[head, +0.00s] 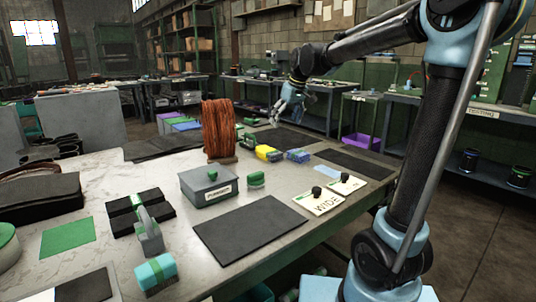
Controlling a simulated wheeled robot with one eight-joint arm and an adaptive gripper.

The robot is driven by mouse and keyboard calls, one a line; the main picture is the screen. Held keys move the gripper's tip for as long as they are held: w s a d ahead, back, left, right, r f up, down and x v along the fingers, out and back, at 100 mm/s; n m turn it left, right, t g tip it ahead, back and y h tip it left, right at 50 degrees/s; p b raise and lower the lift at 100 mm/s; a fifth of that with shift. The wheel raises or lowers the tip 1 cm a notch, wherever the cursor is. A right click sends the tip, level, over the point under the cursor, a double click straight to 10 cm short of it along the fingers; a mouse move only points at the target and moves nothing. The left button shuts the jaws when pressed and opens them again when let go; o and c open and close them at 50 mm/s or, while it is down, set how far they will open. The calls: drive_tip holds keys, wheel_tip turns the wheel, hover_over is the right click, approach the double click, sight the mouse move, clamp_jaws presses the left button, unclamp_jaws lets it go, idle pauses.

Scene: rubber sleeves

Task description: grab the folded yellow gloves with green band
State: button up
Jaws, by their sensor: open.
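The folded yellow gloves (268,153) lie on the worktable in the head view, right of a copper-coloured wire spool. They are a small yellow bundle with a green part. My gripper (288,118) hangs at the arm's end, pointing down, above and slightly right of the yellow bundle in the picture. It is open, and nothing shows between its fingers. Its exact height and depth from the gloves are hard to tell. Nothing covers the gloves in this view.
A blue bundle (298,156) lies close right of the gloves, and a dark green one (247,143) close left. The wire spool (218,130) stands tall further left. A grey box (208,186) and dark mats (248,228) lie nearer. A dark mat (355,163) lies right.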

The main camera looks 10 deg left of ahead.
drive_tip(key=w+a, duration=0.2)
drive_tip(key=a, duration=0.1)
hover_over(268, 150)
drive_tip(key=s+d, duration=0.1)
drive_tip(key=d, duration=0.1)
drive_tip(key=shift+n, duration=0.3)
drive_tip(key=f, duration=1)
drive_tip(key=shift+a+f, duration=0.1)
drive_tip(key=shift+a, duration=0.1)
drive_tip(key=shift+x, duration=2.95)
drive_tip(key=shift+s+d, duration=0.1)
drive_tip(key=shift+s, duration=0.1)
drive_tip(key=c, duration=1.2)
